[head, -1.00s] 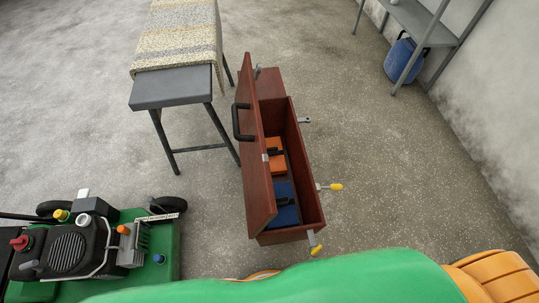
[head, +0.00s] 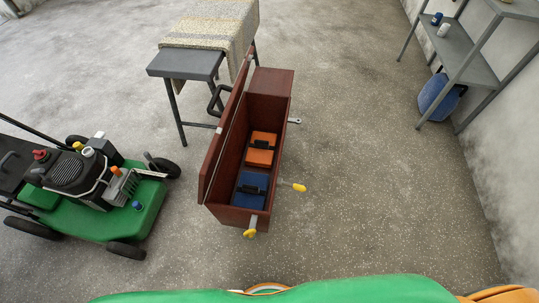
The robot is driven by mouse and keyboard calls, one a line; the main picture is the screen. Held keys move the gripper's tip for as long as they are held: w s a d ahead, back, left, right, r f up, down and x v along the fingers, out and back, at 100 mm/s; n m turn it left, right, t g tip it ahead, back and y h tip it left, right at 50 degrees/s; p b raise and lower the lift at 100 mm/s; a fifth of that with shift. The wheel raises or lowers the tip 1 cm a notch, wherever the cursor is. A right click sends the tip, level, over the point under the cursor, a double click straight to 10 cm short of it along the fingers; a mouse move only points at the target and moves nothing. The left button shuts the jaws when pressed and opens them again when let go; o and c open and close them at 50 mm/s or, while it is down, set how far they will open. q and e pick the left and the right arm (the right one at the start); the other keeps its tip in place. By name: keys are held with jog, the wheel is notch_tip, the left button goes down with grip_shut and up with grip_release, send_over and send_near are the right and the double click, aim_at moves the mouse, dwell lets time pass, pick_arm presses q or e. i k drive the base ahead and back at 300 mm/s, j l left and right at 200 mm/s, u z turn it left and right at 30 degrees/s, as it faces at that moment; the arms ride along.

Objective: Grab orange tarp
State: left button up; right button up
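An orange folded tarp (head: 259,157) with a black strap or handle lies inside an open reddish-brown wooden box (head: 268,87) on the concrete floor. A blue folded piece (head: 252,178) with a similar black strap lies beside it, nearer the front end of the box. The box's lid (head: 218,150) stands raised along its left side. Neither of my grippers is in view.
A grey table (head: 186,63) with a striped cloth stands behind the box. A green mower (head: 106,217) is at left. A grey shelf (head: 467,66) with a blue bag (head: 440,100) is at right. A green curved surface (head: 290,291) fills the bottom edge. Floor right of the box is clear.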

aim_at(262, 147)
jog(key=l+u, duration=0.3)
jog(key=l, duration=0.65)
jog(key=l+u, duration=0.3)
jog(key=l, duration=0.65)
jog(key=i+l+u, duration=0.25)
jog(key=i+l, duration=0.2)
jog(key=l, duration=0.2)
jog(key=i+l+u, duration=0.25)
jog(key=i+l, duration=0.15)
jog(key=l, duration=0.35)
